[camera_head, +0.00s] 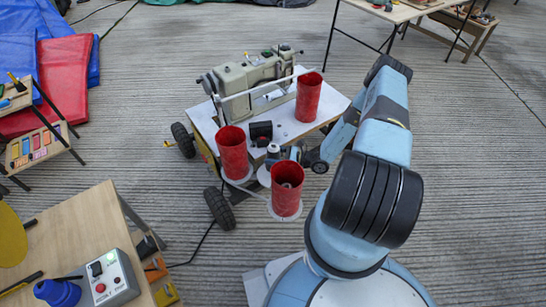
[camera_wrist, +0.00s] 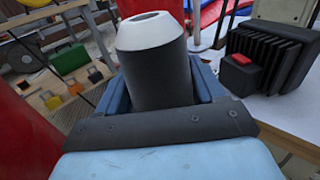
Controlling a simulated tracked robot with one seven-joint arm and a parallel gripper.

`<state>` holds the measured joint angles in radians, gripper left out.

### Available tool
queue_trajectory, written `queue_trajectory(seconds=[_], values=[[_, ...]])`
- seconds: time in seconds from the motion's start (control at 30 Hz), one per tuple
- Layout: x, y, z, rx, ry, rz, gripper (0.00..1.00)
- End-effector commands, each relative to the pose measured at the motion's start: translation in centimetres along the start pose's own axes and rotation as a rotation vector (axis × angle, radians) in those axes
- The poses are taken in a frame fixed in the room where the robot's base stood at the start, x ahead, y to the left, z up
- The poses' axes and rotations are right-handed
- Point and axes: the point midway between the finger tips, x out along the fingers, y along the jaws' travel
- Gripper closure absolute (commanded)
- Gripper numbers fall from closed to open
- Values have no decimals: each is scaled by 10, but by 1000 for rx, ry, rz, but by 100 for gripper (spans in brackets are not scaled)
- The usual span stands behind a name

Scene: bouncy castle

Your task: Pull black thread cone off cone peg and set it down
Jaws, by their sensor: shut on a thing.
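The black thread cone (camera_wrist: 160,75), dark with a white tip, stands between the blue fingers of my gripper (camera_wrist: 158,92) in the wrist view. My gripper is shut on it, with a finger on each side. In the head view the cone (camera_head: 272,157) is small, its pale top showing beside my gripper (camera_head: 283,157) over the cart. The cone's lower end is hidden by my gripper in the wrist view. I cannot make out the cone peg, nor whether the cone is still on it. A pale round disc (camera_head: 264,177) shows just below the cone in the head view.
Three red cylinders (camera_head: 309,98) (camera_head: 233,152) (camera_head: 287,188) stand around the white cart top (camera_head: 205,121), close to my gripper. A finned black box (camera_wrist: 265,60) with a red button is near. A sewing machine (camera_head: 243,80) stands behind. A wooden table (camera_head: 85,225) is at lower left.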

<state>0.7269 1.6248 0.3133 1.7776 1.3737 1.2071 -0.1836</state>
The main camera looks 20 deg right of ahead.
Motion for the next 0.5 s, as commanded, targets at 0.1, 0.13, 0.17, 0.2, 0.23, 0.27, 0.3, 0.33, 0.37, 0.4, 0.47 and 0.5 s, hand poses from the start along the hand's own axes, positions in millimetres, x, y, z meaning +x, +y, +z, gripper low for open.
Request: queue_trajectory(seconds=[0.1,0.13,0.17,0.2,0.23,0.27,0.3,0.33,0.37,0.4,0.47,0.5], values=[[0,0,4,-1,-1,0,72],[0,0,4,-1,-1,0,72],[0,0,5,-1,-1,0,72],[0,0,6,-1,-1,0,72],[0,0,6,-1,0,0,72],[0,-1,7,-1,0,0,72],[0,0,8,-1,0,0,72],[0,0,9,-1,0,0,72],[0,0,9,-1,0,0,72],[0,0,10,-1,0,0,72],[0,0,12,0,0,0,72],[0,0,13,0,0,0,72]])
